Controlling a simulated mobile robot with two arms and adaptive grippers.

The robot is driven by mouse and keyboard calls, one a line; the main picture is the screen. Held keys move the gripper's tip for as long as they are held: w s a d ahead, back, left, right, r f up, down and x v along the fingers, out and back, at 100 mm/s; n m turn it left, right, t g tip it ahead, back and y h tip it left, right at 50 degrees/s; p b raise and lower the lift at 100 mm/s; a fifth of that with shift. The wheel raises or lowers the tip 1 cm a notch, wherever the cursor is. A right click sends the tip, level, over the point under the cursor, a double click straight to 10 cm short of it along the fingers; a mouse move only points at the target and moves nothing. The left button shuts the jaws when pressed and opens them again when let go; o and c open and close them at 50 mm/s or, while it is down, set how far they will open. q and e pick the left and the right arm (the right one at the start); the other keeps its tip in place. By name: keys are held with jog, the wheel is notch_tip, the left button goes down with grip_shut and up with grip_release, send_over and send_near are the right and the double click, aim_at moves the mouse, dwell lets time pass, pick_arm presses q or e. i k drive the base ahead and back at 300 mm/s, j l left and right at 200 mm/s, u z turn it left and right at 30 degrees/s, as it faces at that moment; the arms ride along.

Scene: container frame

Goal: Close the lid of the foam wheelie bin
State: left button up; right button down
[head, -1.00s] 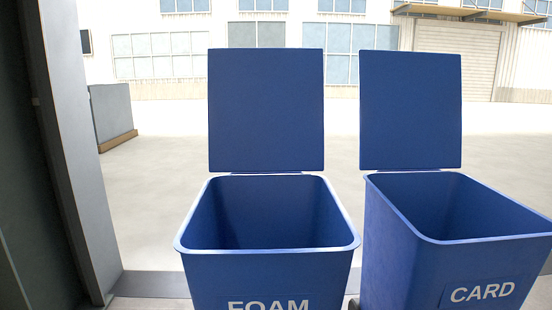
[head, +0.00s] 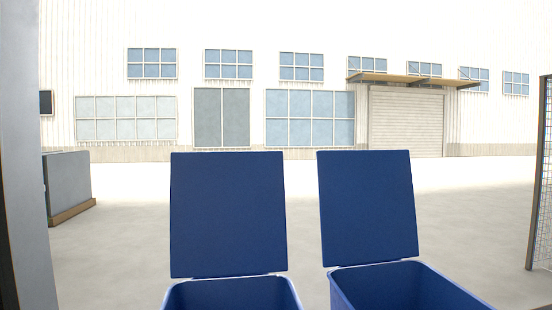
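The foam wheelie bin (head: 232,281) is blue and stands at the lower middle-left of the head view. Only its upper rim and part of its inside show; its front and label are below the picture. Its lid (head: 228,214) is a flat blue panel, hinged at the back rim and standing upright, so the bin is open. Neither of my grippers is in view.
A second blue bin (head: 400,266), with its lid (head: 368,207) also upright, stands close on the right. A grey post (head: 22,160) is at the left edge and a mesh panel (head: 541,175) at the right. Open pale ground (head: 480,220) lies behind.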

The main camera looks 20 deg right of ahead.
aim_at(228, 214)
jog(key=i+j+z, duration=0.65)
jog(key=j+z, duration=0.2)
jog(key=j, duration=0.15)
